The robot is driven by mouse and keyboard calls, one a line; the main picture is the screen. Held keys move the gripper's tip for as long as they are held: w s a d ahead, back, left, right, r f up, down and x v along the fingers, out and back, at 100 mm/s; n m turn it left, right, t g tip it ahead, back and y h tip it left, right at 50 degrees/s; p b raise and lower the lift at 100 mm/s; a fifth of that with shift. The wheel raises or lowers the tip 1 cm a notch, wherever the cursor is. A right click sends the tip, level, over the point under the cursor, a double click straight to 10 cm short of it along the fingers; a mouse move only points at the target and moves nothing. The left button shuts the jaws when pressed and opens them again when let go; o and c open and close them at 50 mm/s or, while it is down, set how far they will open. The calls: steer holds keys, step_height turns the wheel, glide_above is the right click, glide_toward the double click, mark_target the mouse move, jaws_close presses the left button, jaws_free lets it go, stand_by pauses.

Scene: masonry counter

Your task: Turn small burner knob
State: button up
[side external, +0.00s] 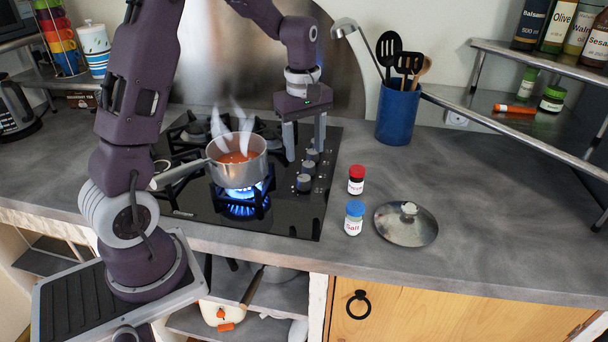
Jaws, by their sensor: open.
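The black glass stove (285,215) sits in the counter. A column of dark knobs with light rims runs along its right side; the nearest knob (303,183) and the ones behind it (308,168) show clearly. I cannot tell which knob belongs to the small burner. My gripper (305,150) points down with its two fingers apart, over the far end of the knob column. Its fingers partly hide the farthest knobs, and I cannot tell whether it touches one. A lit burner with a blue flame (243,207) burns under a steaming saucepan (239,172) of red-orange liquid.
The saucepan's handle (180,173) points left towards my arm. Right of the stove stand a red-capped jar (356,181) and a blue-capped salt jar (354,220), beside a pan lid (405,226). A blue utensil pot (397,115) stands behind. The counter further right is clear.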

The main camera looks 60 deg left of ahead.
mark_target(304, 177)
steer(key=f, duration=0.1)
steer(key=a+f, duration=0.1)
steer(key=f+n, duration=0.1)
steer(key=shift+w+a+f, duration=0.1)
steer(key=shift+w+a, duration=0.2)
steer(key=shift+w, duration=0.05)
step_height(304, 177, down, 6)
steer(key=shift+f, duration=0.2)
steer(key=shift+c, duration=0.4)
